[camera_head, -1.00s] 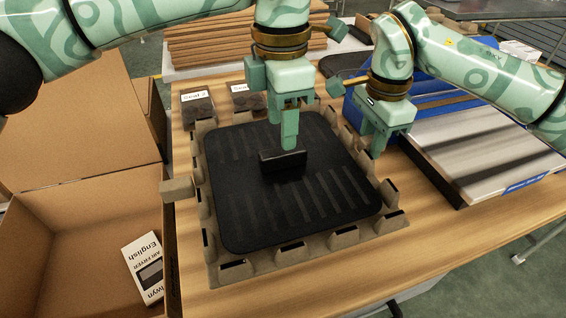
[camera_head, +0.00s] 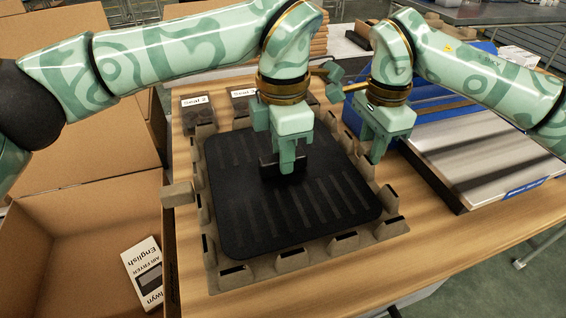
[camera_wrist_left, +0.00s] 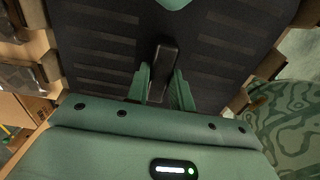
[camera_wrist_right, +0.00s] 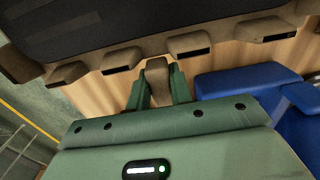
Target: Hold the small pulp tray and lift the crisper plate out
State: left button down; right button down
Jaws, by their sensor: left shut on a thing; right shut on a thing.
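The crisper plate (camera_head: 325,200) is a black slotted square with an upright black handle at its middle. It lies within the small pulp tray (camera_head: 291,262), a grey-brown frame with raised lugs, on the wooden table. My left gripper (camera_head: 287,168) is over the plate's middle, shut on the handle; the left wrist view shows its fingers on both sides of the handle (camera_wrist_left: 164,62). My right gripper (camera_head: 376,155) is at the tray's right side, shut on a lug of its rim, which shows between the fingers in the right wrist view (camera_wrist_right: 157,72). The plate's underside is hidden.
An open cardboard box (camera_head: 85,220) stands at the left with a printed booklet (camera_head: 145,272) inside. Small dark pieces labelled Seal (camera_head: 197,113) lie behind the tray. A metal-topped conveyor (camera_head: 485,150) with blue parts is at the right. The table's front right is clear.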

pick_arm(q)
notch_tip(320, 180, up, 10)
dwell(0.4)
pick_arm(e)
jog(key=c, duration=1.2)
grip_release()
jog(key=shift+o, duration=0.2)
